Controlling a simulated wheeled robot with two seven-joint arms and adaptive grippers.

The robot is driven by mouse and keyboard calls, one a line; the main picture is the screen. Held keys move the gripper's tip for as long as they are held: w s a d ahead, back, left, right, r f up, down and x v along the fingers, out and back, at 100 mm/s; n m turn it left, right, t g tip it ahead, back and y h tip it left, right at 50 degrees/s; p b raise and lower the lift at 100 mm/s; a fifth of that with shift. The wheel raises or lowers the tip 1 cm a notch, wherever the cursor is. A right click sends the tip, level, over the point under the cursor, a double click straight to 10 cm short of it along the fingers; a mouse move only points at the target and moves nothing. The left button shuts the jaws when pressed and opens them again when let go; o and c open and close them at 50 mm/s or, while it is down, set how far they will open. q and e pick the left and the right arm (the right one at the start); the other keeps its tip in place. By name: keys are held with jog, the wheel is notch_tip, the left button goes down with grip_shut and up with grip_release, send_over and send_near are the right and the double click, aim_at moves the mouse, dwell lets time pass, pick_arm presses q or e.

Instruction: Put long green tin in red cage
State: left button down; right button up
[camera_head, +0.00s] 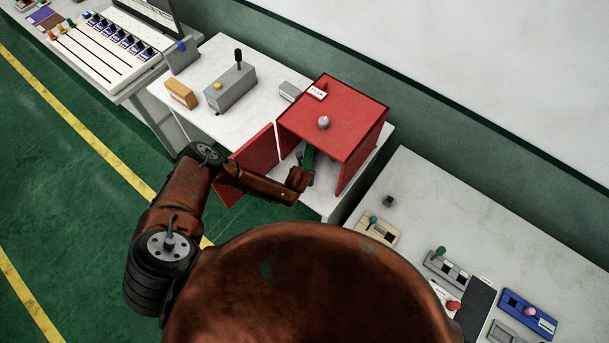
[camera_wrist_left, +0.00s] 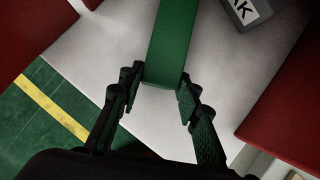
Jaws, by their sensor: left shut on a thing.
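The long green tin (camera_head: 309,154) is at the open front of the red cage (camera_head: 350,110), partly under its roof. My left gripper (camera_head: 301,176) is shut on the tin's near end. In the left wrist view the two black fingers (camera_wrist_left: 161,80) grip the green tin (camera_wrist_left: 172,42), which extends forward over the white surface. Red cage walls show at both sides there. The far end of the tin is outside that view, and the roof hides it in the head view. The cage's red door (camera_head: 247,160) stands swung open to the left. My right gripper is not in view.
The cage stands on a white table (camera_head: 215,55) with a grey box with a black lever (camera_head: 232,88) and a tan box (camera_head: 181,93) at left. A grey labelled block (camera_wrist_left: 245,10) is ahead at right in the wrist view. A parts table (camera_head: 430,190) is at right.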

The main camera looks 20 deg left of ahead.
pick_arm(q)
jog(key=c, duration=1.4)
grip_release()
jog(key=shift+o, duration=0.2)
jog(key=shift+f, duration=0.1)
jog(key=v, duration=1.2)
jog(key=shift+w, duration=0.1)
